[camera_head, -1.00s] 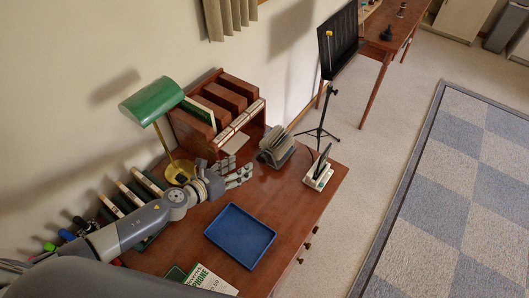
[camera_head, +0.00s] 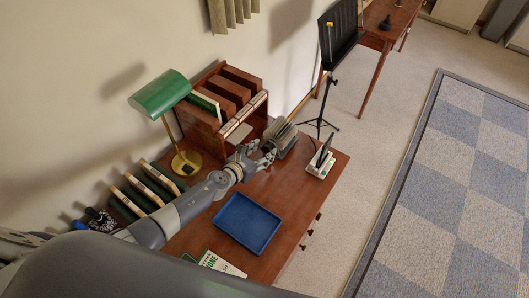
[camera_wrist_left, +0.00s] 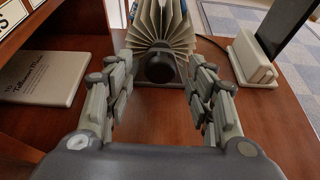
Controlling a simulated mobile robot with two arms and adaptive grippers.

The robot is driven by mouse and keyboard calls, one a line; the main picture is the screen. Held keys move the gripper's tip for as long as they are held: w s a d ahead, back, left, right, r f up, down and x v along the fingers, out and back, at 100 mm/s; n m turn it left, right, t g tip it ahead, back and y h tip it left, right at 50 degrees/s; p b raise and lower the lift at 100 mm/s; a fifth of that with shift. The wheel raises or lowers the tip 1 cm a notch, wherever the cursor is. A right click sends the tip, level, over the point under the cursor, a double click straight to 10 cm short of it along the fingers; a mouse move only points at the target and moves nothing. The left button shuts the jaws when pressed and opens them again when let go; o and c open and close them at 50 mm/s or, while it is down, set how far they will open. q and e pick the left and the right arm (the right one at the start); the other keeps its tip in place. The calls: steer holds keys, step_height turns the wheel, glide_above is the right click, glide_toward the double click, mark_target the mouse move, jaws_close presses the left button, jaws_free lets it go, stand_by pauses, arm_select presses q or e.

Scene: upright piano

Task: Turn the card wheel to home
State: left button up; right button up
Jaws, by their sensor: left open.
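The card wheel (camera_head: 283,136) is a rotary file of fanned pale cards on a dark stand, standing on the wooden desk beside the shelf unit. In the left wrist view its card fan (camera_wrist_left: 165,25) is straight ahead, with a round black knob (camera_wrist_left: 160,68) facing me. My left gripper (camera_head: 259,152) is open and empty, close to the card wheel's near side. In the left wrist view its fingers stand apart left and right of the knob, and I cannot tell whether they touch anything. The right gripper is not in view.
A wooden shelf unit (camera_head: 208,128) stands behind the gripper, and a booklet (camera_wrist_left: 45,78) lies left of it. A white stand with a dark screen (camera_head: 321,162) is right of the wheel. A green lamp (camera_head: 160,94) and blue tray (camera_head: 246,222) are also on the desk.

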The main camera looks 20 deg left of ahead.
arm_select(q)
steer(key=shift+x, duration=1.05)
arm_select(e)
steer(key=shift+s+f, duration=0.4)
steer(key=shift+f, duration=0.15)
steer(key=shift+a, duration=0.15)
arm_select(q)
steer(key=c, duration=1.1)
steer(key=shift+o, duration=0.2)
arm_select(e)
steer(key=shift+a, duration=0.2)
arm_select(q)
steer(key=shift+a+b, duration=0.1)
steer(key=shift+b, duration=0.35)
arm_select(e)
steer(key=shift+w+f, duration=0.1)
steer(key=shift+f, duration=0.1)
